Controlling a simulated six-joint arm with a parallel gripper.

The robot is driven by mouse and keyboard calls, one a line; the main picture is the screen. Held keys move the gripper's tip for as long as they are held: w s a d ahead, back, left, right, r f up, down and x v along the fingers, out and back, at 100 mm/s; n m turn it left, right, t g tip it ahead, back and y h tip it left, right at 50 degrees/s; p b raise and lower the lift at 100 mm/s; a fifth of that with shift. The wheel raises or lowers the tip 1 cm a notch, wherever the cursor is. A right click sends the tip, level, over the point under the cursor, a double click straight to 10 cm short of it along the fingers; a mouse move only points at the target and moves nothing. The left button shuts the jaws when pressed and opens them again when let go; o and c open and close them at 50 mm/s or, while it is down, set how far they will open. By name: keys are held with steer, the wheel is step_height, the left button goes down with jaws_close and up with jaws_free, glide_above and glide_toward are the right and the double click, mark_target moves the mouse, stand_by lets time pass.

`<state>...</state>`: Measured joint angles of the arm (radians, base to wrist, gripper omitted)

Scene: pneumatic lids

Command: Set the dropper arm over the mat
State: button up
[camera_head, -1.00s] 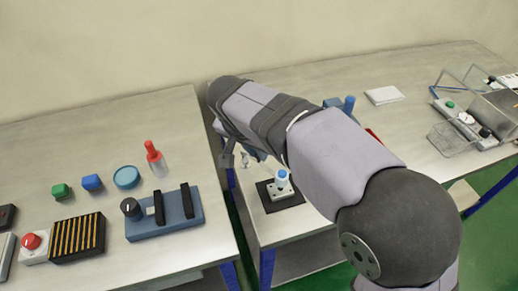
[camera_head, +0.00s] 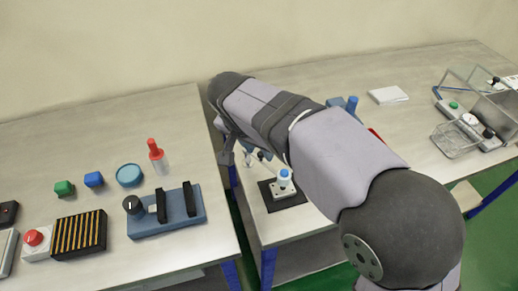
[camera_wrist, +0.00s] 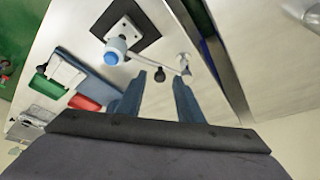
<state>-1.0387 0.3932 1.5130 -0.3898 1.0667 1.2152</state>
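The dropper arm (camera_wrist: 145,61) is a thin pale bar reaching right from a white post with a blue top (camera_wrist: 115,50). A small dark knob (camera_wrist: 160,75) is on or beside the bar, and a whitish piece (camera_wrist: 184,62) is at its far end. The post's white plate overlaps a black square mat (camera_wrist: 150,31), also seen in the head view (camera_head: 298,198). The bar's outer end points away from the mat. My gripper (camera_wrist: 160,76) is open, its fingertips on either side of the dark knob. Whether they touch it is unclear.
The table edge and a gap (camera_head: 224,160) run close to the mat. Red (camera_wrist: 84,102) and green (camera_wrist: 55,77) items lie left of the gripper in the wrist view. The left table holds a blue-based device (camera_head: 165,221), and a wire-sided case (camera_head: 462,135) stands far right.

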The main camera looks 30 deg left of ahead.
steer(key=v, duration=0.7)
steer(key=shift+b, duration=0.4)
steer(key=shift+f, duration=0.1)
steer(key=w+d+f+g+h+p, duration=0.15)
steer(key=d+f, duration=0.25)
steer(key=d, duration=0.7)
steer(key=w+d+f+g+y+p, duration=0.1)
steer(key=w+d+f, duration=0.2)
steer(key=d, duration=0.8)
steer(key=s+d+f+g+p, duration=0.1)
steer(key=s+d+f, duration=0.2)
steer(key=s+d, duration=0.3)
steer(key=s+d+f+g+p, duration=0.1)
steer(key=s+d+f, duration=0.3)
steer(key=d, duration=0.6)
steer(key=shift+s+f, duration=0.35)
steer(key=shift+s, duration=0.65)
